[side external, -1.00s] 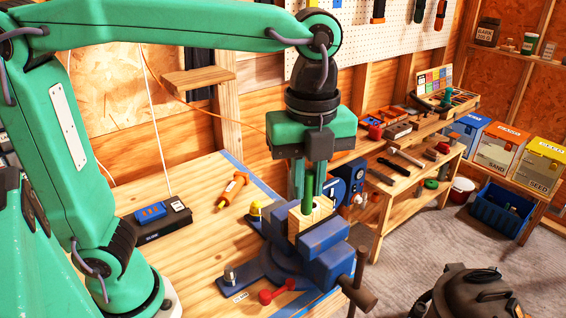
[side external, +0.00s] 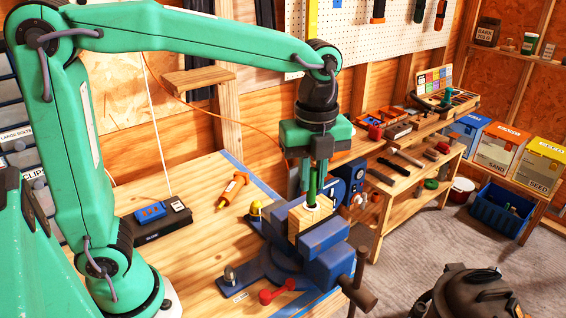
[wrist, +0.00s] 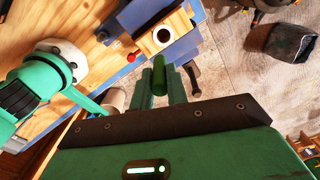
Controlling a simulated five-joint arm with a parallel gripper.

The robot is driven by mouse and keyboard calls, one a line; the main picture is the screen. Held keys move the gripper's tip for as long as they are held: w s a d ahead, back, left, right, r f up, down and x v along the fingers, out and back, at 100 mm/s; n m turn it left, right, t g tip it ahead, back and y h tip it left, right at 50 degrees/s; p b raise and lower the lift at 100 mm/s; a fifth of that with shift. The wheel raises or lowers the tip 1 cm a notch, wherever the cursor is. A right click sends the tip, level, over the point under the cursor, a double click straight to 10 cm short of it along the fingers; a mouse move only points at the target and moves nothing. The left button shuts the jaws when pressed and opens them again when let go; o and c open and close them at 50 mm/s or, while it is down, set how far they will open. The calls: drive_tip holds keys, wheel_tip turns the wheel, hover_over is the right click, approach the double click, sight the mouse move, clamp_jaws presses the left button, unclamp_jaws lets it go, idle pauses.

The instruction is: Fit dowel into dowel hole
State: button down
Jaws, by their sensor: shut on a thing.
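The green dowel (side external: 312,186) stands upright between the fingers of my gripper (side external: 312,178), which is shut on it. The wooden block (side external: 308,219) is held in the blue vise (side external: 323,241), and its dowel hole (side external: 313,208) opens upward. In the side view the dowel's lower end overlaps the hole, and the height gap is hard to judge. In the wrist view, the dowel (wrist: 161,75) sits between the two fingers. There the dark hole with its pale ring (wrist: 163,37) is fully visible, apart from the dowel and above it in the picture.
An orange-handled screwdriver (side external: 233,188) and a black box with a blue top (side external: 157,217) lie on the wooden bench. A yellow-topped object (side external: 256,208) and a red-ended piece (side external: 276,293) are close to the vise. The left bench top has free room.

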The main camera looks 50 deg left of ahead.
sight(312, 191)
drive_tip(key=shift+w+a+f, duration=0.8)
drive_tip(key=shift+w+a, duration=0.1)
drive_tip(key=shift+w, duration=0.05)
drive_tip(key=shift+f, duration=2)
drive_tip(key=shift+f, duration=0.1)
drive_tip(key=c, duration=1.4)
unclamp_jaws()
wheel_tip(312, 191, up, 12)
drive_tip(key=shift+r, duration=0.15)
